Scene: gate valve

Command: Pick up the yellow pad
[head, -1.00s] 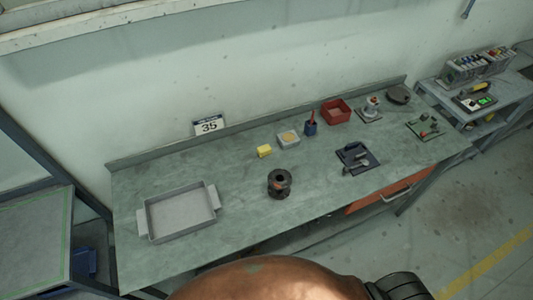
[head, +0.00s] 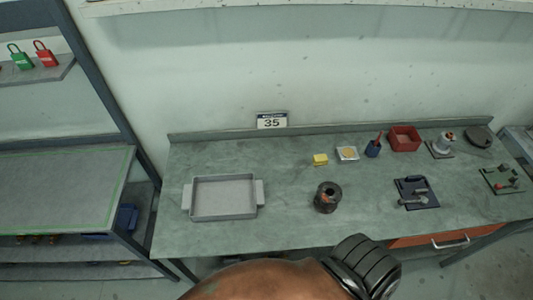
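The yellow pad (head: 320,160) is a small yellow block lying on the green-grey workbench (head: 285,215), toward its back edge. It lies left of a small pale dish (head: 347,153) and behind a dark, spool-shaped metal part (head: 327,197). Nothing touches the pad. Neither of my grippers shows in the head view. A copper-coloured rounded shape and a black ribbed part fill the bottom middle of the view, in front of the bench.
A grey tray (head: 223,197) sits on the bench's left. A blue cup (head: 373,148), red bin (head: 404,138), dark tool tray (head: 416,193) and green board (head: 503,180) stand to the right. A shelf (head: 65,190) stands left of the bench. The bench front middle is clear.

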